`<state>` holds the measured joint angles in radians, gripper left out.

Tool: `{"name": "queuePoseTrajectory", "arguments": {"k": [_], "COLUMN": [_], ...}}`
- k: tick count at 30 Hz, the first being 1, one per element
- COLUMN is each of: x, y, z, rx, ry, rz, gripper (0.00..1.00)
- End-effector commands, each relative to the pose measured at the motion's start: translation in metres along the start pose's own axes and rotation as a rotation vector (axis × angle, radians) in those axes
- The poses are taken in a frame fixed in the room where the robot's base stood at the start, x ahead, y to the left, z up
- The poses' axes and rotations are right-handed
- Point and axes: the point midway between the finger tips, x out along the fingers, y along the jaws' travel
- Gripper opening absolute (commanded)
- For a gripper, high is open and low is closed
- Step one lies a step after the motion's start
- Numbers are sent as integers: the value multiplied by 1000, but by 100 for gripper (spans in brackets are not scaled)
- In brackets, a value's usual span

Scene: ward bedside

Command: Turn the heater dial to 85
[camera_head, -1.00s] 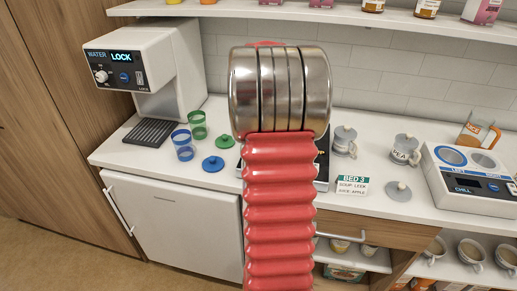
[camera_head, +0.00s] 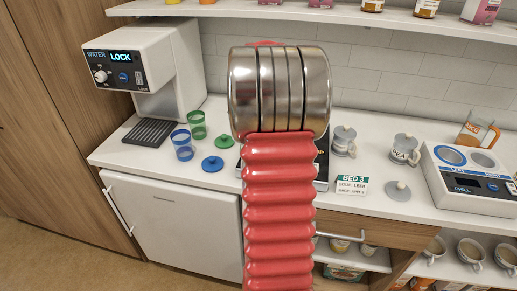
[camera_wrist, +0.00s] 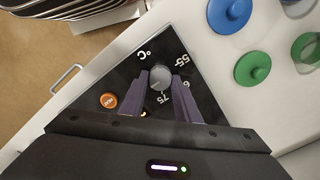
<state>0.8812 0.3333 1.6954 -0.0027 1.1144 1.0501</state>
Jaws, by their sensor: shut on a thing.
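The heater is a dark panel (camera_wrist: 118,88) with white markings, seen in the wrist view. Its round grey dial (camera_wrist: 160,75) sits between the purple-grey fingers of my gripper (camera_wrist: 161,82), one finger on each side. The marks 55 and 75 and a °C sign show around the dial; a mark between them is partly covered, and 85 cannot be seen. An orange round button (camera_wrist: 109,100) lies left of the fingers. In the head view my red arm hides the gripper, the dial and most of the heater; only a dark edge of it (camera_head: 322,168) shows.
A blue lid (camera_head: 212,164), a green lid (camera_head: 224,141), and blue and green cups (camera_head: 183,146) stand left of the heater. A water dispenser (camera_head: 145,65) is further left. Lidded grey cups (camera_head: 404,151), a bed card (camera_head: 352,186) and a chiller (camera_head: 470,185) are to the right.

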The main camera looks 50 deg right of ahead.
Motion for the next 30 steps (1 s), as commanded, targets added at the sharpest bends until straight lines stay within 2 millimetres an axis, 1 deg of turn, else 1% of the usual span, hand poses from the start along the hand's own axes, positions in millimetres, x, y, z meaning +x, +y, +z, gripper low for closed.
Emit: {"name": "queuePoseTrajectory", "arguments": {"k": [1,16,17,24,30], "x": [-5,-4,-4,-2,-1], "y": [-6,-6,-6,-3,-2], "z": [2,2,2,1,0], "rx": [9,33,33,34,35], "ry": [1,1,1,0,-1], "rz": [-18,-18,-17,-10,-6], "gripper": [7,7,31,48,48]}}
